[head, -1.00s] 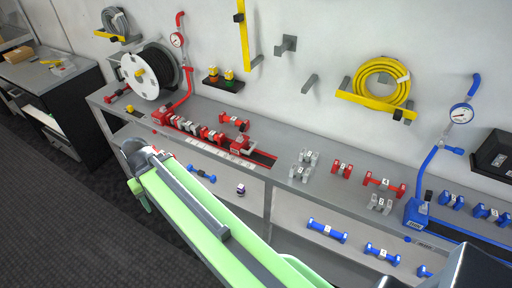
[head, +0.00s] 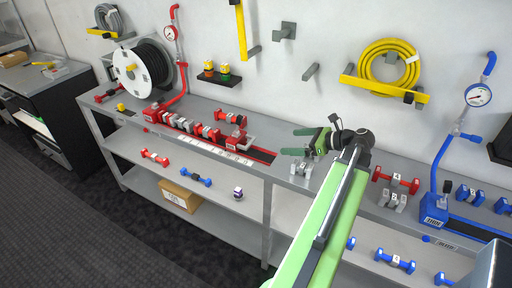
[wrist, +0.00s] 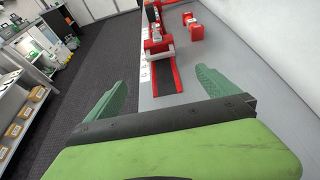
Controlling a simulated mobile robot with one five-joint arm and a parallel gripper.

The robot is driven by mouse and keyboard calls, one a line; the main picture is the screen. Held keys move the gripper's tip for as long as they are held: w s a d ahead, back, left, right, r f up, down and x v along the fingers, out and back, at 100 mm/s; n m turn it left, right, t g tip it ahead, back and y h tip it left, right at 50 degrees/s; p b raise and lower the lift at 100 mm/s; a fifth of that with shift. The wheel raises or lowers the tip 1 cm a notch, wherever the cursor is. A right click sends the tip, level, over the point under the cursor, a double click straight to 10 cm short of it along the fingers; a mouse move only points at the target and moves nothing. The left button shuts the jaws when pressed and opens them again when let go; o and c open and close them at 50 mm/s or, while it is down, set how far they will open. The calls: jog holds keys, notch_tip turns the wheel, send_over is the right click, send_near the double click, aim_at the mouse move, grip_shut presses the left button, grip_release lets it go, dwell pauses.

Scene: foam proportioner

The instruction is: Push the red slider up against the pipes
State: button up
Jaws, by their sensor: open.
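The red slider (head: 236,140) sits on the red rail of the bench top, at the right end of a row of grey and red pipes (head: 196,127). I cannot tell whether it touches them. In the wrist view the red slider (wrist: 158,47) is ahead, with the empty red and black rail (wrist: 166,84) running from it toward me. My gripper (head: 300,143) is above the bench, right of the slider and of the rail's right end, pointing left. Its green fingers are spread and empty in the wrist view (wrist: 161,78).
A red fitting (head: 231,117) lies behind the rail; it also shows in the wrist view (wrist: 194,27). Grey fittings (head: 304,168) stand under my gripper. A red gauge pipe (head: 178,70) rises at the rail's left end. A blue gauge stand (head: 433,207) is at right.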

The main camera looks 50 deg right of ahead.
aim_at(250, 142)
jog(key=b+x, duration=0.6)
jog(key=x, duration=1)
jog(key=shift+w, duration=0.15)
jog(key=shift+w+a+f+b, duration=0.15)
jog(key=shift+w+b, duration=0.15)
jog(key=shift+w, duration=0.2)
